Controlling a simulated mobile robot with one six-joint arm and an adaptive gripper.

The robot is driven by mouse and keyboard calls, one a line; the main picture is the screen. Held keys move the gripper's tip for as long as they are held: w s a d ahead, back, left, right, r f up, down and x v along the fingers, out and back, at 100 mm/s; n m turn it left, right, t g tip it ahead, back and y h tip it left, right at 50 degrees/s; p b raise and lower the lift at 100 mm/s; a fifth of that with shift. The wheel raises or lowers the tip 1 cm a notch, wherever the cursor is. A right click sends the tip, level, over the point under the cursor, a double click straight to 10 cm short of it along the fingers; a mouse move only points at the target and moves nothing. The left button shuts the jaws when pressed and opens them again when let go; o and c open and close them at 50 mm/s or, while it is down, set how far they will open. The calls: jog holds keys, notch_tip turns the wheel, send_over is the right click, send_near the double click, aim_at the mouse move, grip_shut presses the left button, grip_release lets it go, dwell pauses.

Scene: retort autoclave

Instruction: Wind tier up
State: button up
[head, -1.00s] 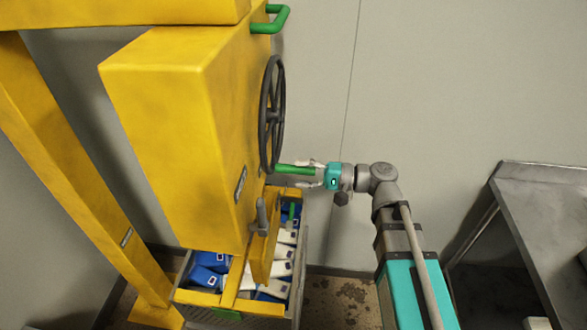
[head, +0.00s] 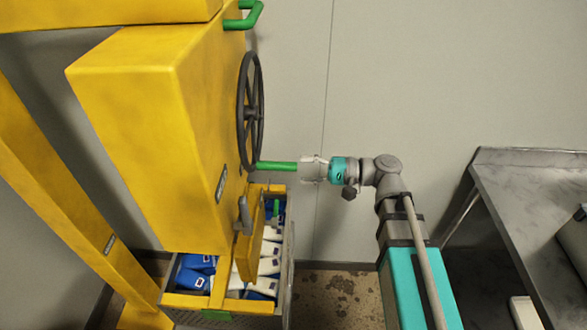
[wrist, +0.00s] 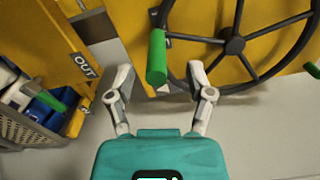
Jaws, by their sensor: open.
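A dark spoked handwheel (head: 250,105) is mounted on the right face of the yellow machine body (head: 160,130). A green crank handle (head: 277,166) sticks out sideways from the wheel's lower rim. My gripper (head: 306,168) is open and empty, just off the free end of this handle and in line with it. In the wrist view, the handle (wrist: 157,58) appears between the two spread fingers (wrist: 160,78), touching neither. The wheel (wrist: 235,46) fills the upper right there. A grey basket (head: 287,255) with blue and white packs stands below the machine.
A grey lever (head: 244,214) and a yellow flap (head: 251,245) sit below the wheel. An "OUT" label (wrist: 84,66) shows in the wrist view. A metal table (head: 535,215) stands at right. The wall behind is clear.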

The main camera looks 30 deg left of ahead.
jog(key=v, duration=0.6)
jog(key=shift+d, duration=0.25)
